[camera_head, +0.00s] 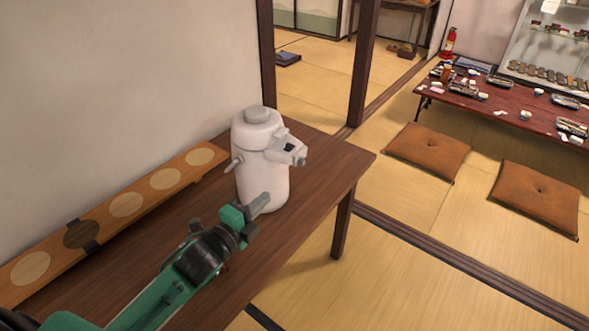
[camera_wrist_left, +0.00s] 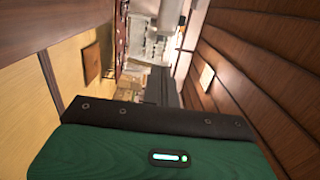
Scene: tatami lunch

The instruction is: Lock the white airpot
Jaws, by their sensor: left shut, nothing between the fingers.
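The white airpot (camera_head: 262,172) stands upright near the far end of the dark wooden table in the head view. It has a round grey cap on top and a spout head with a small dark patch facing right. A short handle sticks out on its left side. My left gripper (camera_head: 260,204) is shut and empty, low in front of the airpot. Its grey fingers overlap the pot's lower body in the picture; I cannot tell whether they touch. The fingers also show in the left wrist view (camera_wrist_left: 161,86). My right gripper is not in view.
A long wooden board with round discs (camera_head: 125,206) lies along the wall, left of the airpot. The dark table (camera_head: 325,172) is bare to the pot's right. Two brown cushions (camera_head: 428,151) and a low set table (camera_head: 500,104) are beyond on the tatami.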

